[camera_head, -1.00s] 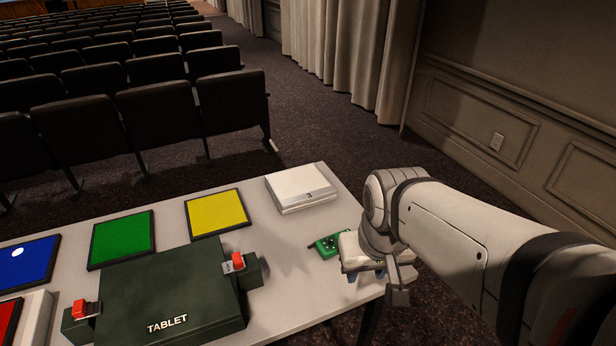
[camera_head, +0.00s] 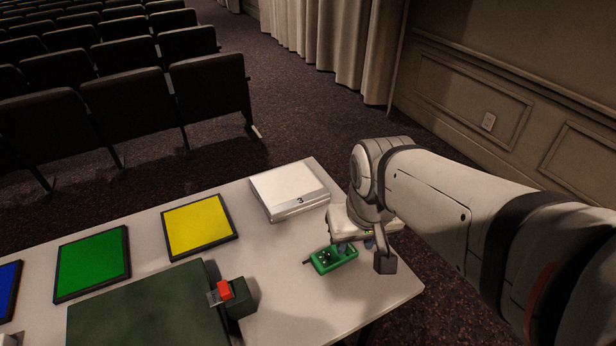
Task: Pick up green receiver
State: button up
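The green receiver (camera_head: 322,263) is a small green box with dark parts on top and a short dark stub at its left end. It lies on the white table (camera_head: 285,290) near the right edge. My gripper (camera_head: 357,246) is low over the table at the receiver's right end. Bluish finger parts show at and just behind that end. The gripper body and wrist hide much of the fingers, so I cannot tell whether they touch the receiver or how far apart they are.
A white box marked 3 (camera_head: 287,188) stands behind the receiver. Yellow (camera_head: 198,227) and green (camera_head: 91,262) square pads lie to the left. The table's right edge is close to my gripper.

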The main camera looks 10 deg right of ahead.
jog(key=shift+o, duration=1.4)
jog(key=shift+w+f, duration=0.1)
jog(key=shift+w, duration=0.15)
jog(key=o, duration=0.7)
jog(key=w+f+n, duration=0.1)
jog(key=w+n, duration=0.1)
jog(key=n, duration=0.1)
jog(key=w+f+n+g, duration=0.1)
jog(key=w+f+n, duration=0.1)
jog(key=w+n, duration=0.1)
jog(key=w+f+n+p, duration=0.1)
jog(key=w+f+n, duration=0.1)
jog(key=n, duration=0.3)
jog(key=shift+w+d+f, duration=0.15)
jog(key=shift+w+f, duration=0.05)
jog(key=shift+w, duration=0.35)
jog(key=n+g, duration=0.2)
jog(key=n, duration=0.8)
send_near(332, 255)
jog(key=shift+p, duration=0.4)
jog(key=shift+w+f+n, duration=0.2)
jog(key=shift+f+n, duration=0.3)
jog(key=shift+f, duration=0.15)
jog(key=shift+s+f, duration=0.2)
jog(key=shift+f, duration=1.65)
jog(key=shift+s+f, duration=0.2)
jog(key=shift+f, duration=1.65)
